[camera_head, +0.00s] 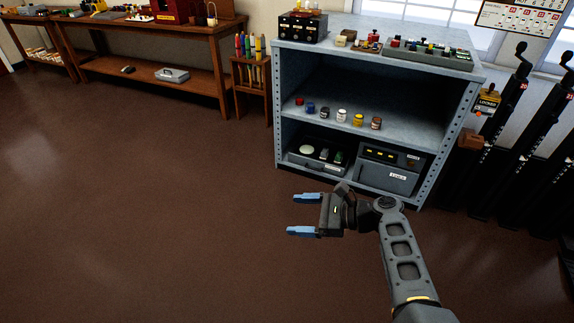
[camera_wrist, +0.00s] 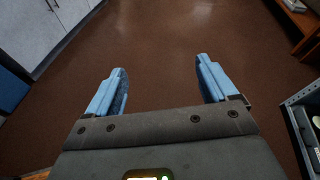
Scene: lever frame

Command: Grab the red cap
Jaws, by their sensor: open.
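A small red piece (camera_head: 300,101), which may be the red cap, sits at the left end of a row on the middle shelf of the grey shelf unit (camera_head: 279,150). It is too small to tell its exact form. Another small red piece (camera_head: 395,42) is at the left of the tray on top of the unit. My gripper (camera_head: 291,214) is open and empty in front of the unit, below the middle shelf, with its blue fingers pointing left. In the wrist view my gripper (camera_wrist: 161,66) has only brown floor between its fingers. No red cap shows there.
Several small jars, including a yellow one (camera_head: 358,120), stand right of the red piece. A grey box (camera_head: 388,178) fills the lower right bay. Black levers (camera_head: 510,100) stand right of the unit. A wooden workbench (camera_head: 150,40) is at the back left. The floor (camera_head: 150,200) is clear.

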